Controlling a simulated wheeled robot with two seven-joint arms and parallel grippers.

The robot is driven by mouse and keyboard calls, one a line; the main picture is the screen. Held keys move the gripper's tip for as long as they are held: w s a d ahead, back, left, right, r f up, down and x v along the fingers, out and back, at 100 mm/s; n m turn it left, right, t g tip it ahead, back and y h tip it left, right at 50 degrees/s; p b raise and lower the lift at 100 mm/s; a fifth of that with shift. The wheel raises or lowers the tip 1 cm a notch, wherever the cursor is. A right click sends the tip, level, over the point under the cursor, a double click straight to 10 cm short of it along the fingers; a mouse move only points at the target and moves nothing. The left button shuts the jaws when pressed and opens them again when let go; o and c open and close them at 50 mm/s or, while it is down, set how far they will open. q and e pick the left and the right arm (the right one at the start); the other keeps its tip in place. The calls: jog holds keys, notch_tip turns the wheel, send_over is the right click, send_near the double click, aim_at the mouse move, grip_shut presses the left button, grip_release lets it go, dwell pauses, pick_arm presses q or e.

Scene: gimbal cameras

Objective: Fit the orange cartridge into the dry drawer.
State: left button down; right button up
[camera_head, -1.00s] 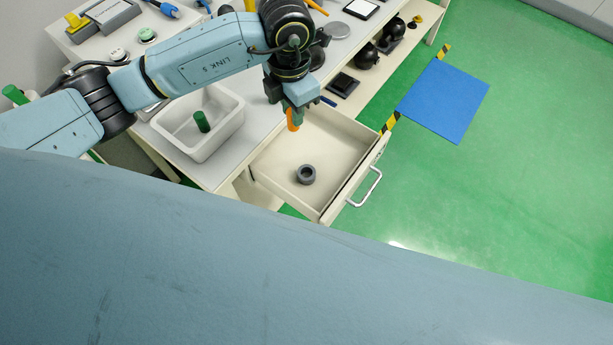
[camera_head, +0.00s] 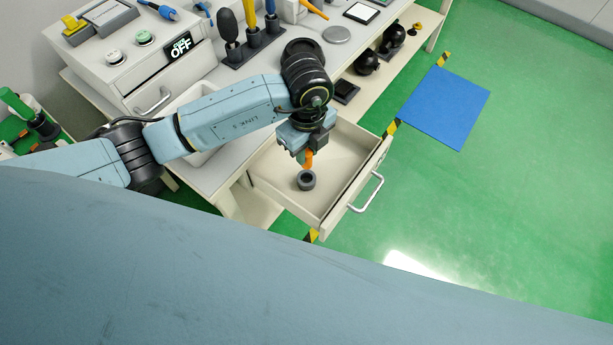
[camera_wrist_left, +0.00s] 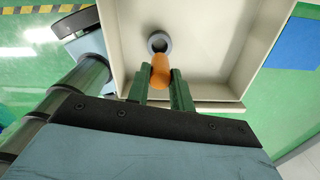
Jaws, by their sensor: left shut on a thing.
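My left gripper (camera_head: 305,157) is shut on the orange cartridge (camera_head: 308,159) and holds it over the open drawer (camera_head: 341,155). In the left wrist view the orange cartridge (camera_wrist_left: 160,71) sits between the two green fingers of the left gripper (camera_wrist_left: 160,88). A dark grey ring-shaped holder (camera_head: 306,181) stands on the drawer floor, just below the cartridge in the head view. The holder also shows in the left wrist view (camera_wrist_left: 159,42), just beyond the cartridge's end. I cannot tell whether the two touch. My right gripper is not in view.
The drawer's metal handle (camera_head: 368,193) sticks out over the green floor. A white bin (camera_head: 196,112) is partly hidden behind my left arm. A box with an OFF sign (camera_head: 181,47) and upright tools (camera_head: 250,30) stand on the bench. A blue mat (camera_head: 445,105) lies on the floor.

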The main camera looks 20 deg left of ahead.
aim_at(306, 165)
pick_arm(q)
notch_tip(306, 165, down, 4)
jog(key=shift+f+b, duration=0.25)
jog(key=shift+b, duration=0.1)
jog(key=shift+f, duration=0.6)
notch_tip(306, 165, down, 2)
jog(key=shift+f+b, duration=0.2)
jog(key=shift+b, duration=0.2)
jog(key=shift+f, duration=0.2)
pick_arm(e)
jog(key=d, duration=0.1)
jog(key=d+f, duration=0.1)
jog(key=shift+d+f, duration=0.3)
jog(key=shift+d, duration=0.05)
pick_arm(q)
jog(key=shift+f, duration=0.2)
jog(key=c, duration=1.3)
grip_release()
jog(key=shift+o, duration=0.3)
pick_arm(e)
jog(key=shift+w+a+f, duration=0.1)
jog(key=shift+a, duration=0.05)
